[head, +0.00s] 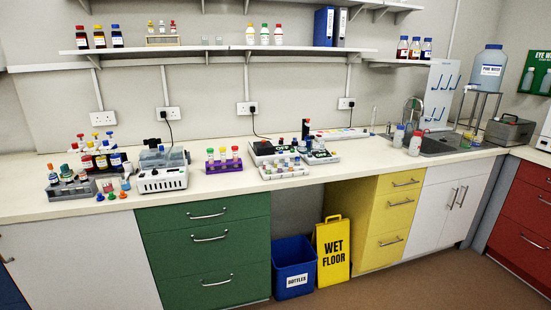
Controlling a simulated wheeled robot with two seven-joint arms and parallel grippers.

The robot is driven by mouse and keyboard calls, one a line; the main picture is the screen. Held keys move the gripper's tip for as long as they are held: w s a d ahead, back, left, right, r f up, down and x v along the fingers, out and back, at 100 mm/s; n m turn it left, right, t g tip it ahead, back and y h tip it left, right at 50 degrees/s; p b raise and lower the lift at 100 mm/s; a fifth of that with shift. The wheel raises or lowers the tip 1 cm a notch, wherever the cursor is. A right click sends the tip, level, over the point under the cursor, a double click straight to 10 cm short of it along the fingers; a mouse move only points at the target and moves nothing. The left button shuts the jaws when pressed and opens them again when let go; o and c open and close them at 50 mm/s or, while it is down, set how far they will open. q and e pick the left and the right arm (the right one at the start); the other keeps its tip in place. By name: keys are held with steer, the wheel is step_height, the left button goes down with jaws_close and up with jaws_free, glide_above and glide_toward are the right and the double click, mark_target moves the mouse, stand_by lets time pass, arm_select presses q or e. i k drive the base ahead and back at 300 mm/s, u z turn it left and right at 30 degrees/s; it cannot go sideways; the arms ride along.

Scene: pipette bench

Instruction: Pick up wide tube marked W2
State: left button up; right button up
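Neither of my grippers shows in the head view. No mark W2 can be read at this size, so I cannot tell which tube bears it. Several tubes with coloured caps stand upright in a purple rack (224,167) on the bench. A grey rack (72,191) at the left end of the bench holds several short, capped tubes or vials. A low white rack (283,173) right of the purple rack holds several small capped items.
A white-and-grey bench device (162,179) stands left of the purple rack. A blue bin (293,267) and a yellow wet-floor sign (333,251) stand on the floor below. The bench front is mostly clear.

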mark_target(223, 154)
steer(key=z, duration=0.75)
steer(key=i, duration=0.7)
steer(key=z, duration=0.75)
steer(key=i, duration=0.9)
steer(key=u, duration=0.6)
steer(key=i, duration=0.65)
steer(key=u, duration=0.65)
